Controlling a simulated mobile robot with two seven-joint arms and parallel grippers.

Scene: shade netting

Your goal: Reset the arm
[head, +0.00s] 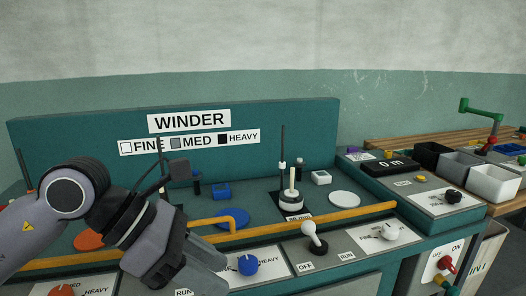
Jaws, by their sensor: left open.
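My left arm comes in from the left, and its gripper (186,262) is over the front left of the winder bench, open. I see nothing between its fingers, though the hand hides part of that gap. The winder (172,112) is a green bench with a backboard. My right gripper is not in view.
A yellow rail (330,217) runs along the bench front. Upright black rods, a white spool (291,202), a blue disc (233,217) and a white disc (345,199) stand or lie behind it. Knobs and a white-knobbed lever (313,235) are in front. Bins (494,184) stand at right.

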